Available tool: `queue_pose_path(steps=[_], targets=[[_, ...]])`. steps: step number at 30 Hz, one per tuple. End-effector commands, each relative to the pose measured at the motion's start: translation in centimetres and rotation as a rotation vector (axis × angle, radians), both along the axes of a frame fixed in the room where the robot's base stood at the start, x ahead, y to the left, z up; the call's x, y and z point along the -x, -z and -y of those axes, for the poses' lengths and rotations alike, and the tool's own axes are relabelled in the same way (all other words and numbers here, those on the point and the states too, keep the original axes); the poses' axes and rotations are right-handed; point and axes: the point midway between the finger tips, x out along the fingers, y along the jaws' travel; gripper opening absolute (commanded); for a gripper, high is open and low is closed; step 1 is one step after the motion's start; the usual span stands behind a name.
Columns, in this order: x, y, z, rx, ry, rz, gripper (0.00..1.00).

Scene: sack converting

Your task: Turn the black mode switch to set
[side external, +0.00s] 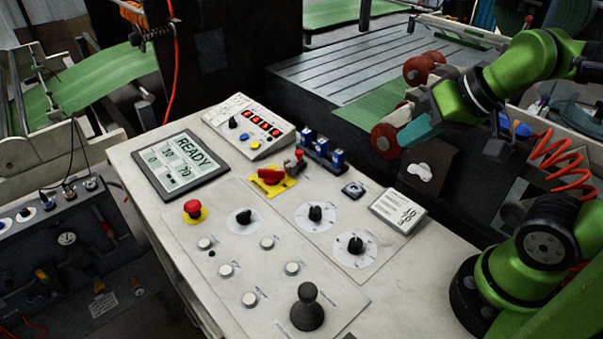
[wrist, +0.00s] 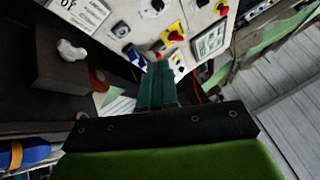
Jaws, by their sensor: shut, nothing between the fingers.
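Several black rotary knobs show in the side view, and their lettering is too small to read. A small black knob (side external: 233,122) sits on the white counter box (side external: 222,111), beside red digits. A black knob (side external: 243,217) on a white dial is at the panel's left. Two more black dial knobs (side external: 315,213) (side external: 355,246) are at its right. I cannot tell which is the mode switch or where it points. My gripper (side external: 402,138), with teal fingers, is shut and empty, above and beyond the panel's right end. The wrist view shows its fingers (wrist: 158,68) together, pointing toward the panel.
The panel also carries a red emergency button (side external: 193,208), a red handle on a yellow plate (side external: 270,177), a black joystick (side external: 307,308) and a READY display (side external: 181,165). Blue parts (side external: 322,150) stand at its back edge. Red rollers (side external: 384,141) are close to my gripper.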

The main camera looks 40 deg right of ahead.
Motion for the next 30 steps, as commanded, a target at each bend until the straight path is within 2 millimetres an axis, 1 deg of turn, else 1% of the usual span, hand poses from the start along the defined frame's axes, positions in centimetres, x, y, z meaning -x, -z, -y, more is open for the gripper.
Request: queue_pose_path(steps=[1,3,6,8,9,11,12,13,16,20,24,27,30], targets=[[0.0,0.0,0.0,0.000,0.000,0.000,0.06],[0.0,0.3,-0.3,0.000,-0.011,-0.012,0.17],[-0.5,1.4,-0.9,0.002,-0.038,-0.069,0.32],[-1.5,1.6,-1.6,0.011,-0.065,-0.101,0.41],[-2.5,1.6,-2.1,0.019,-0.087,-0.124,0.47],[-4.2,1.5,-3.0,0.036,-0.123,-0.166,0.57],[-5.5,1.5,-3.8,0.049,-0.148,-0.193,0.63],[-6.4,1.5,-4.3,0.059,-0.167,-0.214,0.64],[-9.6,1.7,-6.4,0.092,-0.227,-0.282,0.64],[-13.7,2.7,-9.6,0.141,-0.296,-0.367,0.64],[-17.8,4.6,-13.3,0.196,-0.355,-0.454,0.64],[-20.3,6.4,-16.0,0.235,-0.384,-0.510,0.64],[-22.4,7.9,-18.3,0.268,-0.396,-0.553,0.64]])
